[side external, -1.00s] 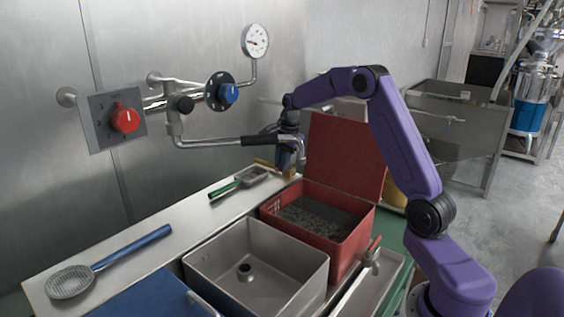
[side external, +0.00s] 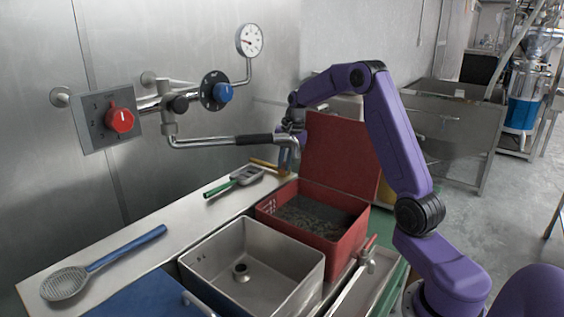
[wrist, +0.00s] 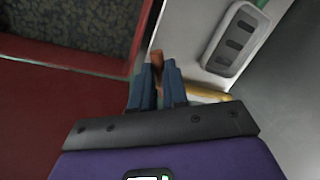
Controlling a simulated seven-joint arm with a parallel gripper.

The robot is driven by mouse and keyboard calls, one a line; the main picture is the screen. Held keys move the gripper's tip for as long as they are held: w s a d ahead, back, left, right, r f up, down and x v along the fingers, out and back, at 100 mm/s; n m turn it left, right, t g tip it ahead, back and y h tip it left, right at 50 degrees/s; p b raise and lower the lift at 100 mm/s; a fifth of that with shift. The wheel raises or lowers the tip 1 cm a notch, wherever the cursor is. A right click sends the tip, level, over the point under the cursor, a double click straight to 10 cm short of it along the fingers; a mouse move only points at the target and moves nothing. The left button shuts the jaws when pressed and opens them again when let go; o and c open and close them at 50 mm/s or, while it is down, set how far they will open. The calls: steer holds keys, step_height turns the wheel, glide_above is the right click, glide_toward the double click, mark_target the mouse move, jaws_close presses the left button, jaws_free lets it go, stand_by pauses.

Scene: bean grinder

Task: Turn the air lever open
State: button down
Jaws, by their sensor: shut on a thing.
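In the side external view my gripper (side external: 284,158) points down behind the free end of the steel swing spout (side external: 210,142) with its black grip (side external: 255,140). In the wrist view its two blue fingers (wrist: 158,80) are closed together on a small brown, handle-like piece (wrist: 157,60). Most of that piece is hidden between the fingers, and I cannot tell for sure that it is the air lever. A yellow-brown bar (side external: 263,163) lies just left of the fingers, and it also shows in the wrist view (wrist: 208,92).
The open red box (side external: 350,240) with dark granules is close to the fingers. A green-handled slotted tool (side external: 248,175) and a blue-handled strainer (side external: 65,284) lie on the counter. A steel sink (side external: 285,275) and a red-handled tap (side external: 367,256) are nearer. Red (side external: 120,120) and blue (side external: 222,92) knobs are on the wall.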

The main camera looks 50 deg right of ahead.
steer(key=shift+s+d+n, duration=0.1)
steer(key=shift+s+n, duration=0.05)
steer(key=shift+n, duration=0.35)
steer(key=c, duration=1.1)
jaws_free()
steer(key=shift+r, duration=0.1)
steer(key=s+r, duration=0.1)
steer(key=r, duration=0.4)
steer(key=s+d+r, duration=0.1)
steer(key=r, duration=0.5)
steer(key=d+r, duration=0.1)
steer(key=r, duration=0.5)
steer(key=shift+s+d, duration=0.1)
steer(key=shift+s, duration=0.3)
